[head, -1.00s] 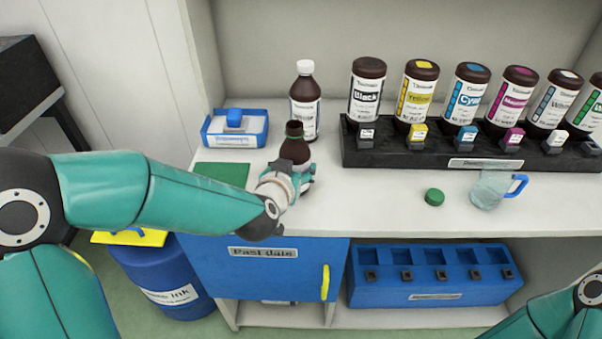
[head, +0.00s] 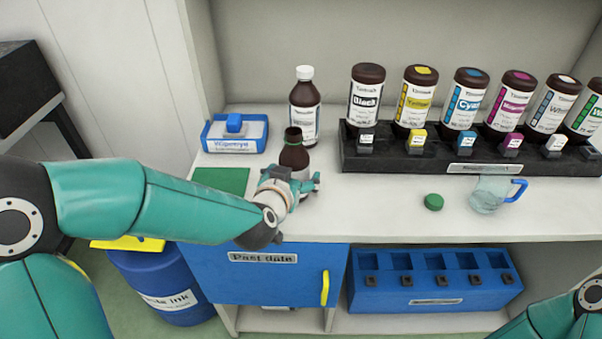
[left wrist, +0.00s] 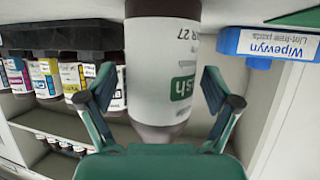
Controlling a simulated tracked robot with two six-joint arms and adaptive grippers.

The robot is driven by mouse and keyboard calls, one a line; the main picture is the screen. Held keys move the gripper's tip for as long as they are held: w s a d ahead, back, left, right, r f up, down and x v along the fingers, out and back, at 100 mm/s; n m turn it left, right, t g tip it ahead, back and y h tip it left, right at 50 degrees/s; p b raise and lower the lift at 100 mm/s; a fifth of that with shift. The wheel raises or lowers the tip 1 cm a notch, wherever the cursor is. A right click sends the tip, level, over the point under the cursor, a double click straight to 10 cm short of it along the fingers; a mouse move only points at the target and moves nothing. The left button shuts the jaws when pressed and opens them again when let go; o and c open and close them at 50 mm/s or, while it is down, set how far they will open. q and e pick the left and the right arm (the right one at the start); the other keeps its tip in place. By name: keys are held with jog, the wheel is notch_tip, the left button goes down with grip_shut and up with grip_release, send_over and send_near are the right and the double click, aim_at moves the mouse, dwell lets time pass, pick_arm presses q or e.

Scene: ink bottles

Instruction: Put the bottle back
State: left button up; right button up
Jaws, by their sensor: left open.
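A brown bottle without a cap (head: 293,152) stands upright on the counter. In the left wrist view its white label with a green patch (left wrist: 170,75) faces my camera. My left gripper (head: 310,183) is open, with its fingers on either side of the bottle in the left wrist view (left wrist: 168,90); contact cannot be told. A loose green cap (head: 433,202) lies on the counter to the right. My right gripper is out of view; only part of its arm shows at the lower right.
A white-capped brown bottle (head: 305,110) stands just behind. A blue wipes box (head: 235,145) and a green mat (head: 222,180) are at left. A black rack (head: 380,155) holds several ink bottles at right, with a clear jug (head: 487,196) before it. Below are a blue cabinet door (head: 275,285) and blue crate (head: 400,292).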

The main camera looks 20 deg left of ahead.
pick_arm(q)
jog(key=v, duration=1.1)
jog(key=shift+s, duration=0.2)
jog(key=shift+r, duration=0.1)
jog(key=shift+s, duration=0.1)
